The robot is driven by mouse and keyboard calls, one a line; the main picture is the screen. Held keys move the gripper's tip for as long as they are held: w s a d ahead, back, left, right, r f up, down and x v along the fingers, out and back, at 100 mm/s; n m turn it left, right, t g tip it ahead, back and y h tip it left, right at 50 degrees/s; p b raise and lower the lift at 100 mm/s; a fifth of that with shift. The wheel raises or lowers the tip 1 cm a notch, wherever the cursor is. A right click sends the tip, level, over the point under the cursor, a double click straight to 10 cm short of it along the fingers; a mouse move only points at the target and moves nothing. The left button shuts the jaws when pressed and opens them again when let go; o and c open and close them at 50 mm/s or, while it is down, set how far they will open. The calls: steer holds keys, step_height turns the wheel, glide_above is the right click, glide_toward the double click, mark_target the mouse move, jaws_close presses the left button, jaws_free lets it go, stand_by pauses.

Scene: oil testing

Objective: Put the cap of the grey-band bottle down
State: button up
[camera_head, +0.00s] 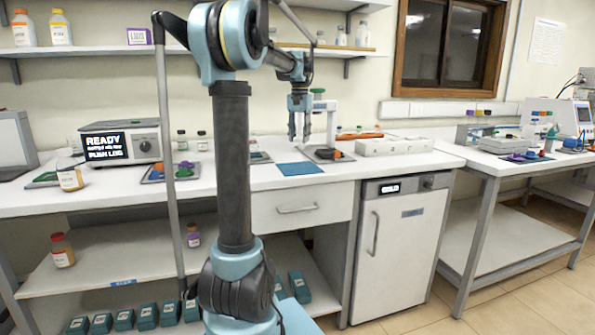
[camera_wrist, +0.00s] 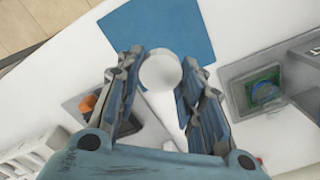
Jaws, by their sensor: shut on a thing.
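My gripper (camera_head: 299,136) hangs above the back of the white bench, over the area by the blue mat (camera_head: 300,169). In the wrist view the two fingers of my gripper (camera_wrist: 163,62) stand on either side of a round, pale white cap (camera_wrist: 160,71) and are shut on it. The cap is held above the bench; the blue mat (camera_wrist: 160,30) lies just beyond it in that view. In the head view the cap is too small to make out. I cannot tell which bottle is the grey-band one.
A dark tray with an orange item (camera_wrist: 88,103) and another with a green item (camera_wrist: 264,86) flank the gripper. A white stand (camera_head: 331,112) rises close behind it. A long white block (camera_head: 396,146) lies to the right. Small bottles (camera_head: 202,141) stand at the left.

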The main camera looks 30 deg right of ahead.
mark_target(299, 167)
steer(key=shift+n, duration=0.4)
steer(key=shift+f, duration=0.2)
steer(key=shift+n, duration=0.3)
steer(key=shift+f, duration=4.75)
steer(key=shift+f, duration=0.1)
steer(key=o, duration=0.7)
steer(key=shift+o, duration=0.2)
